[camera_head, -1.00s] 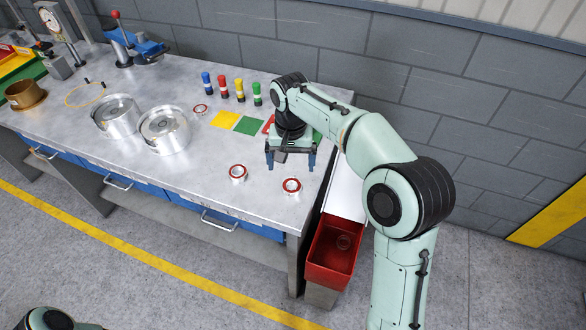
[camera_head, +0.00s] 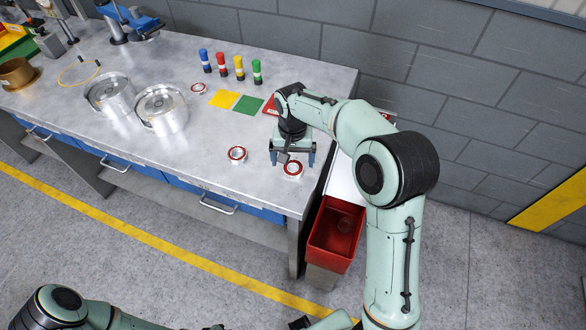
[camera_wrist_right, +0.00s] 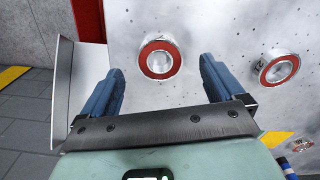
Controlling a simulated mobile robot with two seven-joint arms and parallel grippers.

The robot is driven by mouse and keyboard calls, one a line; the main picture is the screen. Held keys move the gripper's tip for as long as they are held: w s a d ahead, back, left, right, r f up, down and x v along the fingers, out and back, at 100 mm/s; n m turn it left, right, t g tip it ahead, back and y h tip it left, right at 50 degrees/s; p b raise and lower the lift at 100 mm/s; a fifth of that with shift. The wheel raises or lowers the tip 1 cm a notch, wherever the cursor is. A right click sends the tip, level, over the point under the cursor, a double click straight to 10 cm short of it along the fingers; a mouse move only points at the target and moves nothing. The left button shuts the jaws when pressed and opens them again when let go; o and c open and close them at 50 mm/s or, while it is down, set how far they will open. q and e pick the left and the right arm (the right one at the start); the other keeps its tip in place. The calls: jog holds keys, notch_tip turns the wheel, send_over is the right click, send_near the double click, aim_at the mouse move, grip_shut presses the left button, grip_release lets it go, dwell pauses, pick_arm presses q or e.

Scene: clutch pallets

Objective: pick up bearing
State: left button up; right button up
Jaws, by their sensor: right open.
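A bearing with a red ring and bright metal rim (camera_head: 292,169) lies flat near the front right corner of the workbench. My right gripper (camera_head: 292,159) is open, pointing down just above and behind it. In the right wrist view this bearing (camera_wrist_right: 160,60) shows between the two blue fingers, which do not touch it. A second bearing (camera_head: 237,155) lies to its left; it also shows at the right of the wrist view (camera_wrist_right: 279,69). A third bearing (camera_head: 199,88) lies farther back near the coloured squares. My left arm shows at the bottom left; its gripper is out of sight.
The grey workbench (camera_head: 215,125) has two metal housings (camera_head: 161,110) at left. Several coloured cylinders (camera_head: 239,68) stand behind yellow and green squares (camera_head: 248,104). A red bin (camera_head: 335,235) is beside the bench's right end. The bench is clear around the two front bearings.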

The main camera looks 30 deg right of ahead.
aim_at(293, 171)
notch_tip(293, 171, down, 3)
jog(key=shift+w+d+f, duration=0.1)
jog(key=shift+f, duration=0.1)
jog(key=shift+c, duration=0.3)
jog(key=c, duration=1.3)
